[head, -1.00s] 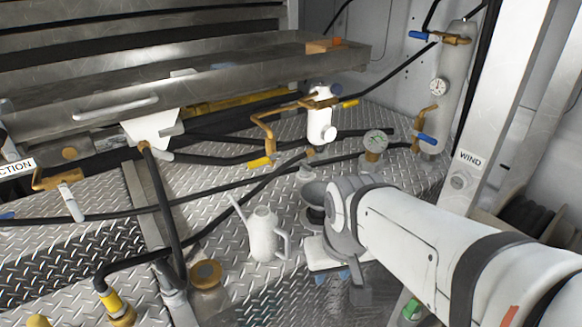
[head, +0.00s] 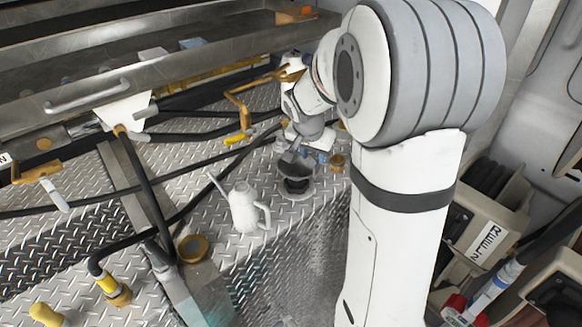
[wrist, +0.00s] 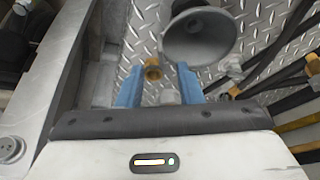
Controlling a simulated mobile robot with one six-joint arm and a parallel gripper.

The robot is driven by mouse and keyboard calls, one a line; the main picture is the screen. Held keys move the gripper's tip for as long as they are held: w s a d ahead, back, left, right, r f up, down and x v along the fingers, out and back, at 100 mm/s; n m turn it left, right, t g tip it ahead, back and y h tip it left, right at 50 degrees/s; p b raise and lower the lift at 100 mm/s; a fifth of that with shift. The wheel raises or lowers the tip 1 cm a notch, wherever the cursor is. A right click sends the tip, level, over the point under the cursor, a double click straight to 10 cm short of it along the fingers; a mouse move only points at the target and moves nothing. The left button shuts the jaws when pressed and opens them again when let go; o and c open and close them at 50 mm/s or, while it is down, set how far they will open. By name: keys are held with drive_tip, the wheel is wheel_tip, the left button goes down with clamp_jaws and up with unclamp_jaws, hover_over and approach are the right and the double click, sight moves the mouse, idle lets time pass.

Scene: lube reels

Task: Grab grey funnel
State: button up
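The grey funnel (head: 294,168) stands on the diamond-plate deck in the head view, right of the white watering can (head: 244,206). In the wrist view the funnel (wrist: 200,38) shows its wide round mouth at the top, right of centre. My gripper (wrist: 160,86) is open, with two blue fingers apart and no object held between them. The right finger is close to the funnel's lower rim; I cannot tell whether they touch. In the head view my gripper (head: 308,148) is just above and behind the funnel, partly hidden by my wrist.
A brass fitting (wrist: 152,68) shows between the fingers in the wrist view. Black hoses (head: 185,167) cross the deck behind the can. A metal shelf (head: 150,75) overhangs the back left. A brass-topped container (head: 194,249) stands at front left. Bare deck lies before the funnel.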

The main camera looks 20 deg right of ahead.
sight(317, 165)
drive_tip(key=x, duration=0.2)
drive_tip(key=p+x, duration=0.1)
drive_tip(key=x, duration=0.4)
drive_tip(key=shift+w+d, duration=0.35)
drive_tip(key=shift+c, duration=0.3)
clamp_jaws()
